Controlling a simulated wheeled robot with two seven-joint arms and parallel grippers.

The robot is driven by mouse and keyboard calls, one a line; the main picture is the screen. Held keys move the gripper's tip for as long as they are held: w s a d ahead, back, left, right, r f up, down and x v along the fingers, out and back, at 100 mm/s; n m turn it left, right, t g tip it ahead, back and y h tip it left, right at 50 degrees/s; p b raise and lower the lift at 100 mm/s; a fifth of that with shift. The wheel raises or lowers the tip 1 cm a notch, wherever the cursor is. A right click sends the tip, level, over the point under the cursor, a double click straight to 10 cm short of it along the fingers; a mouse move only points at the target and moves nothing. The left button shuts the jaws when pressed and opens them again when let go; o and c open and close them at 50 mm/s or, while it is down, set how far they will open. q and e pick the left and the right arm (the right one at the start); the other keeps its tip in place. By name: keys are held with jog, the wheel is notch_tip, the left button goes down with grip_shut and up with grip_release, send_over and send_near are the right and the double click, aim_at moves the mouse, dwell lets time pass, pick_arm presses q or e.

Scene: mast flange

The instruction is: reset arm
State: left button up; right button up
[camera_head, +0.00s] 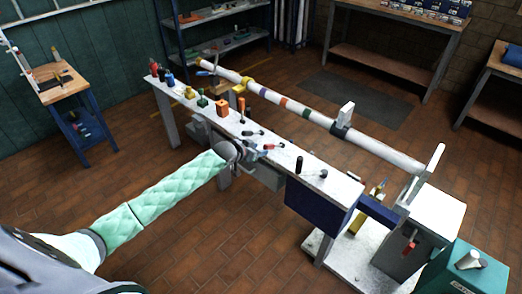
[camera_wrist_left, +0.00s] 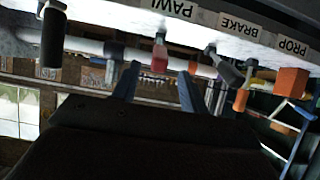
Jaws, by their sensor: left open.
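My left arm, in a pale green quilted sleeve, reaches in from the left to the long white bench (camera_head: 333,186). My left gripper (camera_head: 262,150) is at the bench's front edge, near small levers on its top. In the left wrist view its two blue-grey fingers (camera_wrist_left: 158,86) stand apart. A red-handled lever (camera_wrist_left: 159,57) under the PAWL label shows beyond and between them; I cannot tell whether they touch it. A dark-ended lever (camera_wrist_left: 228,72) is under BRAKE, and an orange block (camera_wrist_left: 292,82) near PROP. My right gripper is not in view.
A long white mast with coloured bands (camera_head: 305,112) lies behind the bench, running to a white post (camera_head: 428,213) at right. A black upright handle (camera_head: 299,164) and several coloured fittings stand on the bench. A teal box (camera_head: 466,272) is at lower right. Front floor is clear.

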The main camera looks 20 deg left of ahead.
pick_arm(q)
jog(key=shift+s, duration=0.1)
dwell(0.4)
jog(key=s+d+f+g+y, duration=0.1)
jog(key=s+d+f+g, duration=0.2)
jog(key=s, duration=1.3)
jog(key=s+d+f+n+g+y, duration=0.1)
jog(key=s+d+f+g, duration=0.2)
jog(key=s+d+f, duration=0.5)
jog(key=s+d+f+n+g+y, duration=0.1)
jog(key=s+d+f+g, duration=0.3)
jog(key=s+f, duration=0.7)
jog(key=s+d, duration=0.2)
jog(key=s, duration=1.2)
jog(key=shift+d, duration=0.3)
